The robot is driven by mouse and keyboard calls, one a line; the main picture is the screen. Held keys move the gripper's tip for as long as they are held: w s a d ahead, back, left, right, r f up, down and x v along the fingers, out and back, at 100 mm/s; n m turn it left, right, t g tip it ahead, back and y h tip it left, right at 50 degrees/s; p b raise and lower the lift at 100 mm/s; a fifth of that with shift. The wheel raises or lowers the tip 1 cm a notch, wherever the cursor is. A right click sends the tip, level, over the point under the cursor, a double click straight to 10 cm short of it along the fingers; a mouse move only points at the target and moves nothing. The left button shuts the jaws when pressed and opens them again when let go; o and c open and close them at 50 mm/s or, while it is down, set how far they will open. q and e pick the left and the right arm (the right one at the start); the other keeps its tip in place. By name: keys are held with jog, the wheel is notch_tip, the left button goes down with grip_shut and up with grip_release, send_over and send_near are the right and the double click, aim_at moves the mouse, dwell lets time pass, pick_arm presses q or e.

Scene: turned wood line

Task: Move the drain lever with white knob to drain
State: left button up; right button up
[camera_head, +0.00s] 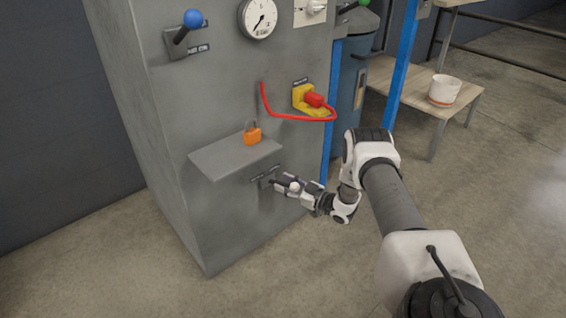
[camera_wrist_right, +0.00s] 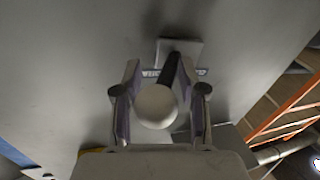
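The drain lever's white knob (camera_wrist_right: 156,106) sits between the two fingers of my right gripper (camera_wrist_right: 160,92) in the right wrist view. Its dark shaft (camera_wrist_right: 171,68) runs up to a grey mounting plate (camera_wrist_right: 181,50) on the cabinet face. The fingers stand on either side of the knob, and a narrow gap shows beside it, so the gripper looks open around it. In the head view my right gripper (camera_head: 283,186) is at the lower cabinet front, below the small shelf, and largely hides the lever. My left gripper is not in view.
A grey shelf (camera_head: 222,160) with an orange padlock (camera_head: 252,133) juts out above the lever. A red cable (camera_head: 290,117) loops from a yellow-and-red switch (camera_head: 308,98). A blue-knobbed lever (camera_head: 187,25) and gauge (camera_head: 258,18) are higher up. A side table (camera_head: 410,88) holds a white bucket (camera_head: 444,91).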

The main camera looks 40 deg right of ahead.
jog(key=d+p+v, duration=0.1)
jog(key=p+v, duration=0.1)
jog(key=v, duration=0.5)
jog(key=shift+s+d, duration=0.2)
jog(key=shift+d, duration=0.25)
jog(key=v, duration=1.2)
dwell(0.3)
